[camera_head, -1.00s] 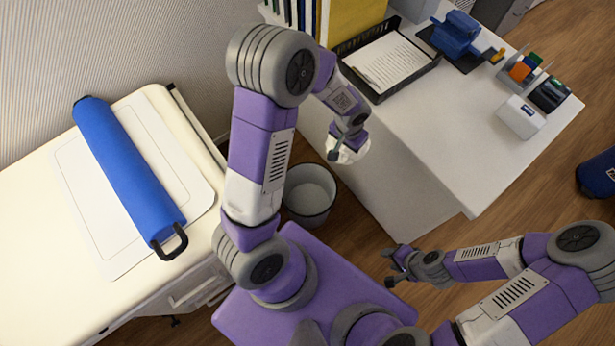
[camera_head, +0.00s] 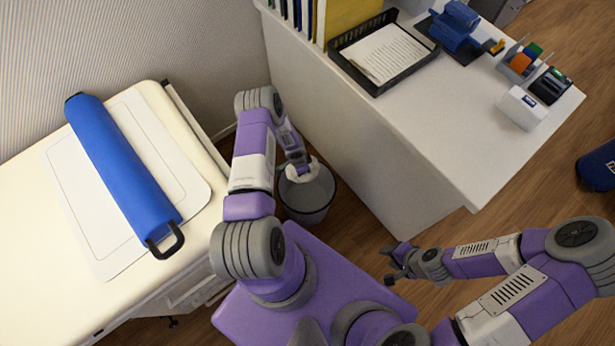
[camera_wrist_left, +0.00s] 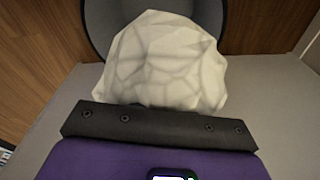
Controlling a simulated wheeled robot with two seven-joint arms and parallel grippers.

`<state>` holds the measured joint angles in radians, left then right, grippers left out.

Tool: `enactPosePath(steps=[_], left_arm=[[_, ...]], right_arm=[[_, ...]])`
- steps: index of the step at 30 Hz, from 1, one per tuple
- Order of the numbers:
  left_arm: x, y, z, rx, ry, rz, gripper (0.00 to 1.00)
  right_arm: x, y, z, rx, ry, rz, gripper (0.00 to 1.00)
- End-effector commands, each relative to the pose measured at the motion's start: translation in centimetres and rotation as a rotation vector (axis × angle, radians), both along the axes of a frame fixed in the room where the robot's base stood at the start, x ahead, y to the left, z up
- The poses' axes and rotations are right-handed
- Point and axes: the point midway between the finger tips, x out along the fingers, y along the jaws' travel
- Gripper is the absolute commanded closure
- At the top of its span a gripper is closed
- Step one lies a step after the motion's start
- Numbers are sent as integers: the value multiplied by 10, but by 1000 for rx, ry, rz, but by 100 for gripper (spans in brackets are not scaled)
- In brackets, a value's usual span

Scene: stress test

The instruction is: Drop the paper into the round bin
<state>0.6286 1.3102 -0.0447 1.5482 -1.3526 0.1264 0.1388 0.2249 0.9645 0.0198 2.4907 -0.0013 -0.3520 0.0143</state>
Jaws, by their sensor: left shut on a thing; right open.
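The crumpled white paper (camera_wrist_left: 162,62) fills the middle of the left wrist view, and it also shows in the head view (camera_head: 313,170). My left gripper (camera_head: 301,172) is shut on it, over the round bin. The round grey bin (camera_head: 309,205) stands on the floor between the bed and the white desk. In the left wrist view, the bin's dark rim (camera_wrist_left: 98,22) shows behind the paper. How far the paper is above or inside the rim is hard to tell. My right gripper (camera_head: 393,264) is open and empty, away from the bin.
The white desk (camera_head: 440,120) stands right of the bin, bearing a black paper tray (camera_head: 372,85), a blue hole punch (camera_head: 455,25) and other supplies. A cream bed (camera_head: 50,250) with a blue roll (camera_head: 122,170) stands at left. Wooden floor lies at right.

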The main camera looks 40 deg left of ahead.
Motion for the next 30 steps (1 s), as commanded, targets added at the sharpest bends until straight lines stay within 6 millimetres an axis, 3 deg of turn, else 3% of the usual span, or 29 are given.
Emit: enactPosePath(steps=[18,28,29,30], left_arm=[[-2,0,-59,0,1,0,100],[-1,0,-61,1,1,0,100],[-1,0,-61,1,1,0,81],[-1,0,-61,1,1,0,75]], right_arm=[[0,0,-45,0,0,0,57],[0,0,-46,0,0,0,57],[0,0,-46,0,0,0,57],[0,0,-46,0,0,0,57]])
